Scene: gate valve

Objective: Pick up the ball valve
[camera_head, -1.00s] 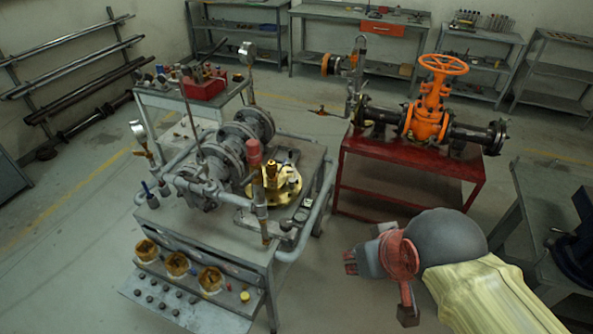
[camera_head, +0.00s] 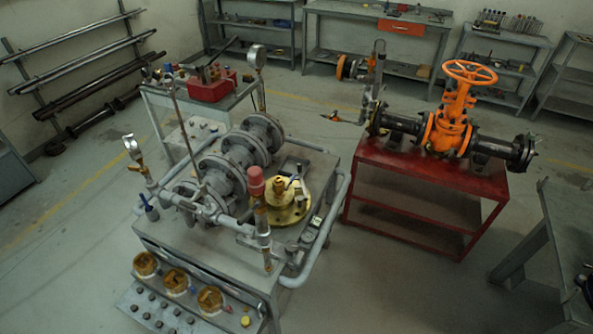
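I cannot single out the ball valve with certainty. A small valve-like fitting with an orange lever (camera_head: 343,119) sits low beside the upright pipe at the left end of the black pipe run. A brass flanged part (camera_head: 288,204) stands on the grey cart, next to a vertical fitting with a red cap (camera_head: 256,185). A large orange gate valve (camera_head: 450,128) with a handwheel is mounted in the pipe run on the red table (camera_head: 425,182). My gripper is not in view.
The grey cart (camera_head: 160,240) carries flanged pipework (camera_head: 225,172) and gauges. A red toolbox (camera_head: 211,85) stands on a side table behind it. A grey bench (camera_head: 572,230) is at the right edge. Shelves and workbenches line the back wall. Floor is clear between the cart and red table.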

